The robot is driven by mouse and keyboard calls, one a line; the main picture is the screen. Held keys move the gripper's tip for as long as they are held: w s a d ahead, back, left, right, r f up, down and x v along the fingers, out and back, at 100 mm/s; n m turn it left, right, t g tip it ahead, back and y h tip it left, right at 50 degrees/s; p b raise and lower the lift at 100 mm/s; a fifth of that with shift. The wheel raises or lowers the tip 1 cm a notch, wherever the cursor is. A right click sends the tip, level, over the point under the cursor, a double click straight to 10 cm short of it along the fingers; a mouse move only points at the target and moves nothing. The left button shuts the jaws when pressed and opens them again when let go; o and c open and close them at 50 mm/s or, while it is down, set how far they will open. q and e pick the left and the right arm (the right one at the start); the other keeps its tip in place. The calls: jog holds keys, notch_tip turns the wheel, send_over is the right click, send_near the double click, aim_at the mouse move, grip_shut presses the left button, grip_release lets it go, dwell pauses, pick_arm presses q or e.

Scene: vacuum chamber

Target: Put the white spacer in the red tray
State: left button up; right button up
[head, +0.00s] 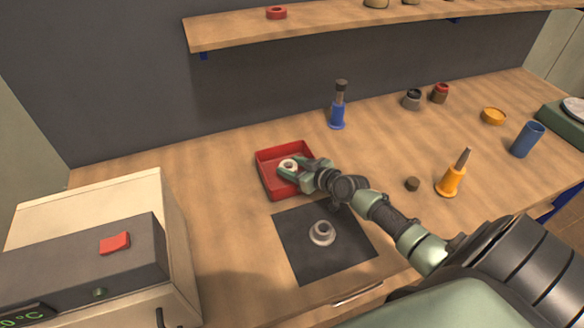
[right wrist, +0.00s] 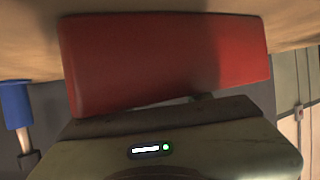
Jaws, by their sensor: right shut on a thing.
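The red tray (head: 268,183) lies on the wooden bench, left of my right arm. The white spacer (head: 288,165), a small pale ring, shows over the tray's inside. My right gripper (head: 289,171) reaches in from the right over the tray's edge and is shut on the spacer. I cannot tell whether the spacer touches the tray floor. In the right wrist view the red tray (right wrist: 165,60) fills much of the picture in front of the gripper body; the spacer and the fingertips are hidden there. My left gripper does not show.
A black mat (head: 296,255) with a grey flanged part (head: 322,233) lies just in front of the tray. A blue-based tool (head: 338,112) stands behind it. A cream box (head: 90,205) stands left.

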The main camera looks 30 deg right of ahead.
jog(key=o, duration=1.3)
jog(key=shift+s+f, duration=0.1)
jog(key=shift+f, duration=0.2)
jog(key=shift+a, duration=0.1)
jog(key=shift+r+p, duration=0.25)
jog(key=shift+p, duration=0.1)
jog(key=shift+r+p, duration=0.35)
jog(key=shift+p, duration=0.1)
jog(key=shift+v, duration=6)
jog(key=shift+r, duration=0.2)
